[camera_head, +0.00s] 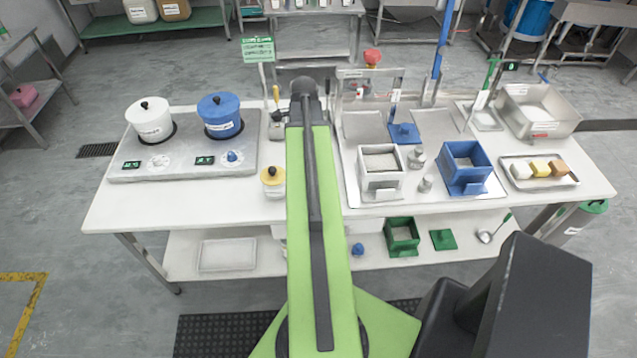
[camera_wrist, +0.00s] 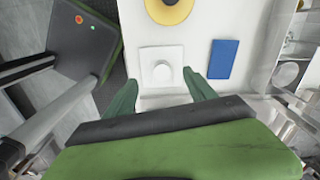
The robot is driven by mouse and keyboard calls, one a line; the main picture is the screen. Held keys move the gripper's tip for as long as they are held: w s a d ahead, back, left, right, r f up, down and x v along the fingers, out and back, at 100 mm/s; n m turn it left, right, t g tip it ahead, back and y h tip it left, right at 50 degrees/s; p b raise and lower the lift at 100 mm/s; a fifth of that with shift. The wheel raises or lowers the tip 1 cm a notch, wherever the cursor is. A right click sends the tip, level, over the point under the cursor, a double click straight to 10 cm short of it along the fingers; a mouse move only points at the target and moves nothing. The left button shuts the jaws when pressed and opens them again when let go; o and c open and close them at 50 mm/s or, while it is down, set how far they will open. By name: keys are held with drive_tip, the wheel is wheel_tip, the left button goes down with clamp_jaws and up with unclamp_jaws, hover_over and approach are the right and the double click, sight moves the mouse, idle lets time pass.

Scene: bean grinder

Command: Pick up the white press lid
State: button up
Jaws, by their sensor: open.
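The white press lid (camera_wrist: 150,56) is a flat white square plate with a round white knob (camera_wrist: 163,72) on top. It lies on a white surface in the wrist view, just ahead of my gripper. My gripper (camera_wrist: 161,78) is open, with one green finger on each side of the knob in the picture. I cannot tell the height gap between fingertips and lid. In the head view my arm hides the gripper, and I cannot make out the lid. A white square press box (camera_head: 381,181) stands on the tray right of my arm.
In the wrist view a blue rectangle (camera_wrist: 223,59) lies right of the lid and a yellow round thing (camera_wrist: 181,14) beyond it. In the head view a blue box (camera_head: 466,168), a yellow-lidded jar (camera_head: 273,184) and two pots, white (camera_head: 150,122) and blue (camera_head: 221,116), stand on the table.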

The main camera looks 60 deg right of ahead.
drive_tip(key=s+d+m, duration=0.2)
drive_tip(key=s+d, duration=0.1)
drive_tip(key=f+b, duration=0.7)
drive_tip(key=b, duration=0.1)
drive_tip(key=f+b, duration=0.4)
drive_tip(key=shift+s+a+f, duration=0.1)
drive_tip(key=shift+a+f, duration=0.15)
drive_tip(key=shift+f, duration=0.05)
wheel_tip(320, 180, down, 5)
drive_tip(key=b, duration=0.5)
drive_tip(key=shift+s+f+b, duration=0.1)
drive_tip(key=shift+f+b, duration=0.05)
drive_tip(key=shift+b, duration=0.2)
drive_tip(key=shift+r, duration=0.2)
clamp_jaws()
